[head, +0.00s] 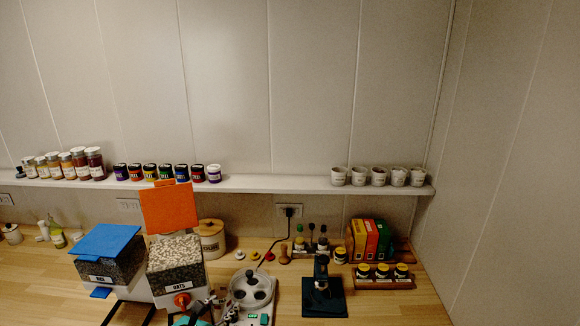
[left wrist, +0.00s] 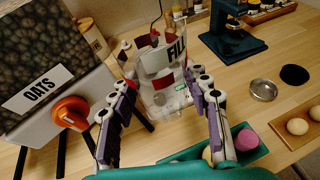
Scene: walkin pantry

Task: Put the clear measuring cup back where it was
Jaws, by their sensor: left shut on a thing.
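The clear measuring cup (left wrist: 158,98) is in the left wrist view, see-through and with reddish patches. A white FILL label (left wrist: 176,50) shows at its upper part. My left gripper (left wrist: 166,86) has a finger on each side of the cup and is shut on it, just right of the oats bin's orange knob (left wrist: 70,112). Whether the cup touches the counter or hangs just above it I cannot tell. In the head view the cup cannot be clearly made out among the grey and white parts at the bottom. My right gripper is in neither view.
The oats bin (head: 175,262) has its orange lid raised; a blue-lidded bin (head: 108,262) stands left of it. A dark blue stand (head: 323,290) is to the right. A small metal dish (left wrist: 263,90) and a black disc (left wrist: 295,75) lie on the wooden counter, with bare wood between.

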